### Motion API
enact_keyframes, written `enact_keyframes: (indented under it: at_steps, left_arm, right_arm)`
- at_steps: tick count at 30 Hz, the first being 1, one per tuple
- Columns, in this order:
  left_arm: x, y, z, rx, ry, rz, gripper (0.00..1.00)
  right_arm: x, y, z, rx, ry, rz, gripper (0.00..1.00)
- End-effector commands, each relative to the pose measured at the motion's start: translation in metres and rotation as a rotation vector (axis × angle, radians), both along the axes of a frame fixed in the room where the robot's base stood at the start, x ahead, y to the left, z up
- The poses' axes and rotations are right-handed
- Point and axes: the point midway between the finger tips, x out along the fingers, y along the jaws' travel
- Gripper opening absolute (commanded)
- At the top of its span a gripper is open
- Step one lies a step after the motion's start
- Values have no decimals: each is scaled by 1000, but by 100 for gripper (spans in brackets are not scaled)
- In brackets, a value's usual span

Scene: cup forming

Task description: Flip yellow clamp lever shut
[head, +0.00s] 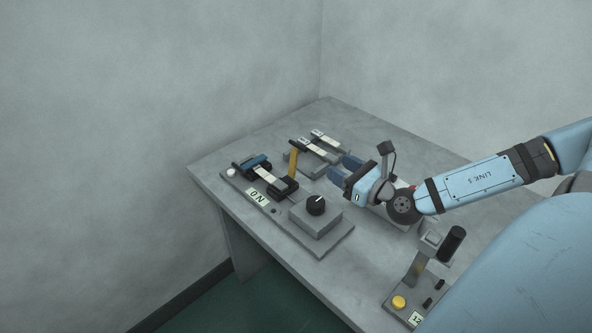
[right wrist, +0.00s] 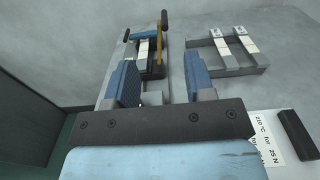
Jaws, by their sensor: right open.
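The yellow clamp lever (head: 293,164) stands up steeply from the black clamp blocks on the base plate, so the lever is raised. In the right wrist view the lever (right wrist: 159,48) shows beyond the fingers, with a dark end piece near it. A pale strip (head: 268,178) lies across the clamp blocks, with a blue bar (head: 254,162) at its far side. My right gripper (head: 343,168) is open and empty, to the right of the lever and apart from it. Its two blue fingers also show in the right wrist view (right wrist: 162,80). My left gripper is not in view.
A rack (head: 305,163) with pale strips stands behind the lever. A grey box with a black knob (head: 316,205) sits in front. A panel with a yellow button (head: 398,302) and black-handled lever (head: 452,240) stands at front right.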

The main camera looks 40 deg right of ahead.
Motion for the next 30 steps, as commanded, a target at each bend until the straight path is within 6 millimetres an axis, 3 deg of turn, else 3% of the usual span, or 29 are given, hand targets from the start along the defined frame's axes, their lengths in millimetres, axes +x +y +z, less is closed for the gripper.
enact_keyframes:
  at_steps: [1, 3, 11, 30]
  left_arm:
    - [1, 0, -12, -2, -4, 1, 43]
    - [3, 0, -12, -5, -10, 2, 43]
    - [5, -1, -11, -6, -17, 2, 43]
    - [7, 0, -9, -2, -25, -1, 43]
  right_arm:
    - [0, 0, -15, 0, -1, 0, 49]
    - [0, 0, -20, 0, -1, 0, 49]
    - [18, 1, -20, 4, -4, -4, 49]
    - [116, 10, -18, 4, -3, -1, 49]
